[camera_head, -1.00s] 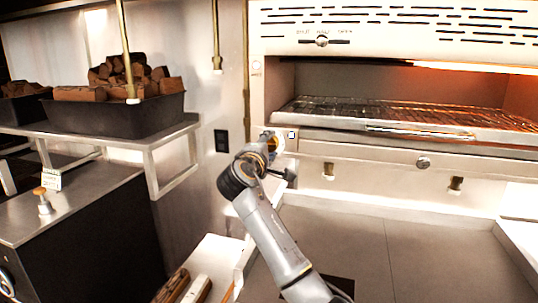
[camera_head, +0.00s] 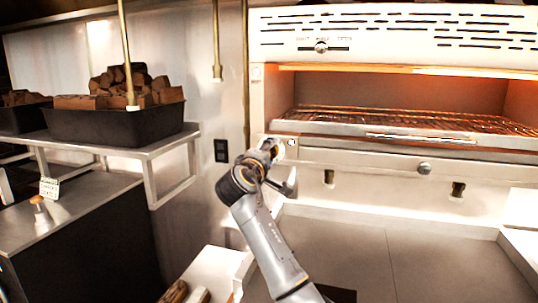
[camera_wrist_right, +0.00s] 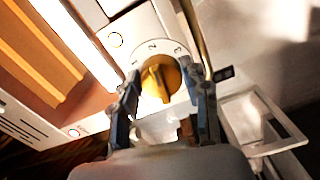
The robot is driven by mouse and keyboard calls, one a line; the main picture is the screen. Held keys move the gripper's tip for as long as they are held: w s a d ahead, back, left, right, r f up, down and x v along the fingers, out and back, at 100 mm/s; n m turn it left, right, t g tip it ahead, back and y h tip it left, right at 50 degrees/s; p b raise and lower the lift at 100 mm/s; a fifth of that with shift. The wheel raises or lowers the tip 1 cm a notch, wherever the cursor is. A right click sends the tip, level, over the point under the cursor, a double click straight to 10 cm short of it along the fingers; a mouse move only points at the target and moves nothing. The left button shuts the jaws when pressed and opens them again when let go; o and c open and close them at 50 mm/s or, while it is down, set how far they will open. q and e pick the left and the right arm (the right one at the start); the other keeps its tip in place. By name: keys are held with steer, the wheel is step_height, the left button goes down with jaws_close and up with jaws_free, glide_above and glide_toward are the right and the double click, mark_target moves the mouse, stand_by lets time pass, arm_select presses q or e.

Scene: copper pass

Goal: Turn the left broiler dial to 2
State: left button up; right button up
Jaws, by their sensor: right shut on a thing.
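The left broiler dial shows in the right wrist view as a brass knob (camera_wrist_right: 157,80) on a pale round plate with printed marks. My right gripper (camera_wrist_right: 163,95) is shut on this knob, one finger on each side. In the head view my right gripper (camera_head: 277,150) is at the lower left corner of the broiler (camera_head: 350,155) and mostly hides the dial. I cannot read the knob's setting clearly. The broiler's upper heating strip (camera_head: 340,68) glows orange across its width. My left gripper is not in view.
A wire rack (camera_head: 410,122) lies inside the broiler. A black bin of firewood (camera_head: 120,125) stands on a shelf at left. The grey counter below the broiler is clear.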

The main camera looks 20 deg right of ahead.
steer(key=o, duration=1.1)
steer(key=shift+o, duration=0.2)
steer(key=v, duration=1.2)
steer(key=shift+f, duration=0.1)
